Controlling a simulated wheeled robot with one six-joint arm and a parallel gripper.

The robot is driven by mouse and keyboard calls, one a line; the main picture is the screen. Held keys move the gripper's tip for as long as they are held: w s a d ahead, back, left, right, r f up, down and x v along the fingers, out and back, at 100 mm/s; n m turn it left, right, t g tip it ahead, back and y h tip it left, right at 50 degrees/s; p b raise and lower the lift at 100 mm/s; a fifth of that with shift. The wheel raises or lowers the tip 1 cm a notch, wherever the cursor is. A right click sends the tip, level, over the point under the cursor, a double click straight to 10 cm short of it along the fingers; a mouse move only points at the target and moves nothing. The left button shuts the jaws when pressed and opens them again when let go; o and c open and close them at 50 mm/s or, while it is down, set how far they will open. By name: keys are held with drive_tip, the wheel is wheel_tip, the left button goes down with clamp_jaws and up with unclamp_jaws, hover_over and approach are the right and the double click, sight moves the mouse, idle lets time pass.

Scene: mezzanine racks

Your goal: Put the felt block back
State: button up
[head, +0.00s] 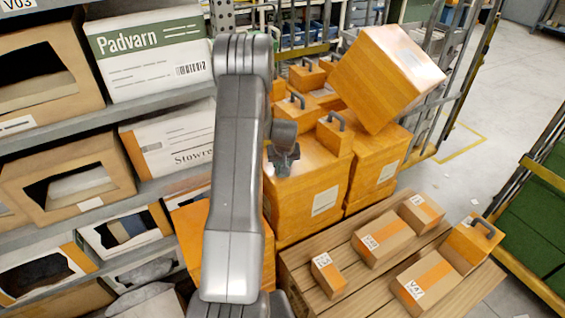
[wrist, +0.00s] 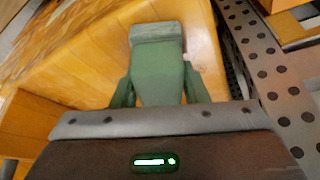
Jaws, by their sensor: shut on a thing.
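My gripper (wrist: 160,92) is shut on a grey-green block, which I take to be the felt block (wrist: 158,65). In the wrist view the block sticks out between the two fingers, with a paler end face away from me. Behind it is an orange-yellow box surface; I cannot tell whether the block touches it. In the head view my gripper (head: 284,163) is in front of the large orange boxes (head: 312,190), beside my arm. The block cannot be told apart from the gripper there.
A big orange box (head: 388,72) sits tilted on top of the stack. Small cartons (head: 382,238) and a handled orange box (head: 473,243) stand on a slatted wooden platform (head: 335,222). Shelves with open bins (head: 70,180) line the left. A perforated metal post (wrist: 262,70) is close on the right.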

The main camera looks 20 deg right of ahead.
drive_tip(key=o, duration=0.9)
drive_tip(key=shift+o, duration=0.2)
drive_tip(key=shift+r, duration=0.25)
drive_tip(key=b+v, duration=0.1)
drive_tip(key=v, duration=1)
drive_tip(key=shift+s+r+b, duration=0.2)
drive_tip(key=shift+r+b, duration=0.1)
drive_tip(key=shift+r, duration=0.05)
drive_tip(key=p+x, duration=0.2)
drive_tip(key=x, duration=0.9)
drive_tip(key=shift+f, duration=0.2)
drive_tip(key=shift+w+f, duration=0.2)
drive_tip(key=shift+f, duration=0.4)
drive_tip(key=shift+r, duration=0.25)
